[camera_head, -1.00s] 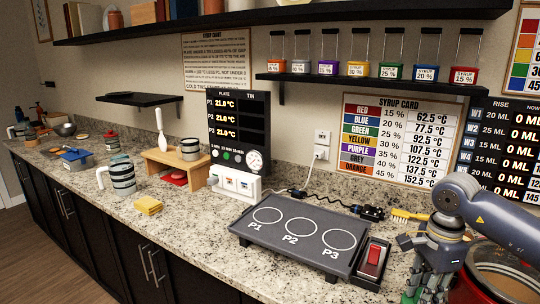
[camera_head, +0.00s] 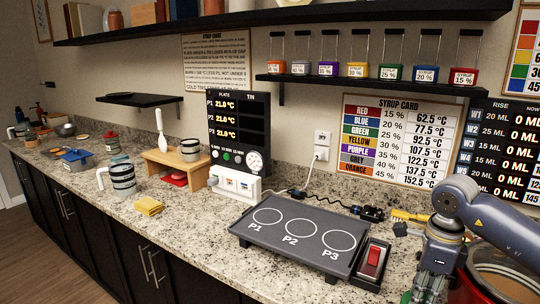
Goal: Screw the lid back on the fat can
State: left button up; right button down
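A large red can (camera_head: 463,292) stands at the bottom right corner, cut off by the picture edge. Its round top shows a metallic rim and a brownish surface inside it; I cannot tell whether that is the inside or a cover. No separate lid can be made out with certainty. My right gripper (camera_head: 427,292) points down just left of the red can, above the worktop. Its fingertips are at the bottom edge, and I cannot tell whether they are apart or hold anything. My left gripper is not in view.
A dark hot plate (camera_head: 300,232) marked P1 to P3 and a red switch (camera_head: 373,262) lie left of my gripper. A yellow brush (camera_head: 410,216) lies behind it. A yellow cloth (camera_head: 148,206) and striped mug (camera_head: 123,179) stand farther left, with free worktop (camera_head: 200,250) in front.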

jog(key=shift+s+f+m, duration=0.1)
jog(key=shift+f+m, duration=0.05)
jog(key=shift+m, duration=0.15)
jog(key=m, duration=0.4)
dwell(0.5)
jog(key=shift+m+p, duration=0.3)
jog(key=shift+m, duration=0.7)
jog(key=m, duration=0.3)
jog(key=shift+f, duration=0.1)
jog(key=m+p, duration=0.1)
jog(key=m, duration=0.3)
jog(key=shift+a+m, duration=0.1)
jog(key=shift+m, duration=0.2)
